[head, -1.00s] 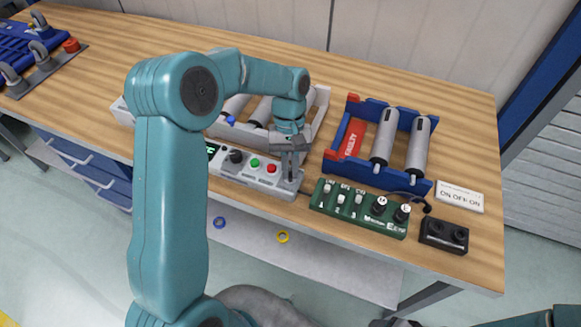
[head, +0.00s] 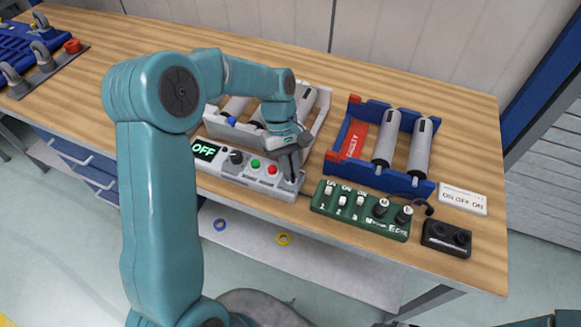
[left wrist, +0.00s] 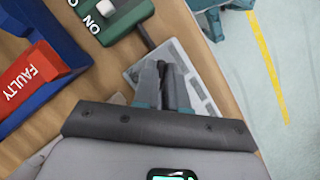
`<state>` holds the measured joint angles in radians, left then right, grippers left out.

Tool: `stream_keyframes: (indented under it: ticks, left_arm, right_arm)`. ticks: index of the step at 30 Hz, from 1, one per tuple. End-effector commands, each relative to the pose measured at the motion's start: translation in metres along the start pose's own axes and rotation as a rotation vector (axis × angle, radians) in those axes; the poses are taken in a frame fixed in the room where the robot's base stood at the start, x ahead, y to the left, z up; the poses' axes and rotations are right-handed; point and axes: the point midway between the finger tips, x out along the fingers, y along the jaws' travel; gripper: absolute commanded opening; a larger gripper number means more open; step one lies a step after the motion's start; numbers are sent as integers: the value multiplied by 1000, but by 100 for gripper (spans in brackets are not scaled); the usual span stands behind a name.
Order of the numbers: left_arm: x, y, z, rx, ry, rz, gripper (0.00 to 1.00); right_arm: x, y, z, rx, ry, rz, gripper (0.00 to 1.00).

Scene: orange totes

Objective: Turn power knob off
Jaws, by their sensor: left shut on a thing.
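The grey control box (head: 228,173) lies at the table's front edge, with a display (head: 205,150) reading OFF in green, a dark knob (head: 236,157), a green button (head: 256,163) and a red button (head: 272,169). My left gripper (head: 293,180) points down at the box's right end, right of the red button. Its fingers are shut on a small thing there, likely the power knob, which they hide. In the left wrist view the close-set fingers (left wrist: 168,85) sit over the grey box (left wrist: 198,82). My right gripper is not in view.
A green switch box (head: 328,207) and a small black box (head: 446,239) stand to the right. Behind are a blue rack (head: 362,178) with rollers, a FAULTY label (head: 353,140) and a grey roller rack (head: 318,112). A white ON OFF ON sign (head: 462,199) lies at right.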

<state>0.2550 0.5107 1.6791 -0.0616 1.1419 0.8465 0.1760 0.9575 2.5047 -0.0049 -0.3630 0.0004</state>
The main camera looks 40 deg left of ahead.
Motion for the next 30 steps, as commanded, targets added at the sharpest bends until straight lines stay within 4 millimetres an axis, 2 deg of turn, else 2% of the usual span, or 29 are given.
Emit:
stream_keyframes:
  ticks: [6,7,9,20,23,30]
  left_arm:
    - [-3,1,-3,-4,11,9,0]
    - [-3,1,-3,-4,11,9,18]
    - [-3,1,-3,-3,10,8,37]
    - [-6,1,-1,-1,5,4,37]
    - [-20,1,-2,-1,7,6,37]
    - [-82,1,-2,-1,8,8,37]
  right_arm:
    - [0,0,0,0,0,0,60]
    - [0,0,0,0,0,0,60]
    - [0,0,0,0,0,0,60]
    - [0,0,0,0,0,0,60]
    - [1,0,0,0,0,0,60]
    - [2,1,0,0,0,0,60]
